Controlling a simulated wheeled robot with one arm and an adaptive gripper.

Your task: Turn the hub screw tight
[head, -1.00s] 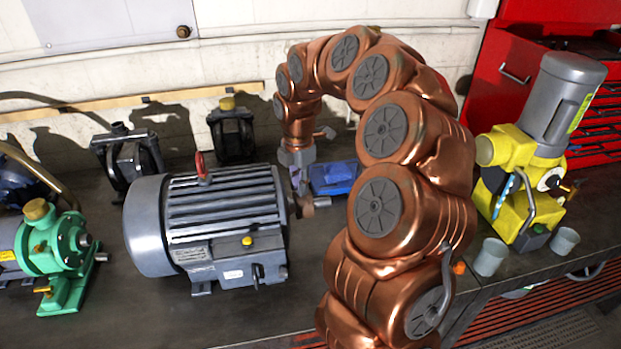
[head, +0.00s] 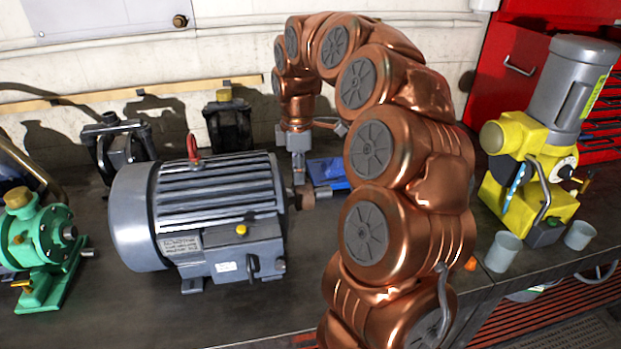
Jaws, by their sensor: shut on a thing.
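The large grey motor (head: 222,215) stands on the bench at left of centre, with a red lifting eye on top. Its shaft points right and carries a small brown hub (head: 307,198). My gripper (head: 299,182) points straight down at the hub from above, its fingertips at the hub's top, near the motor's end face. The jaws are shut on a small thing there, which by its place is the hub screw. The screw itself is hidden by the fingers and too small to make out.
A blue block (head: 330,172) lies behind the shaft. A green pump (head: 42,245) stands at left and a yellow-and-grey machine (head: 535,150) at right, with two grey cups (head: 503,252) before it. Dark machines stand at the back. My arm hides the bench right of the shaft.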

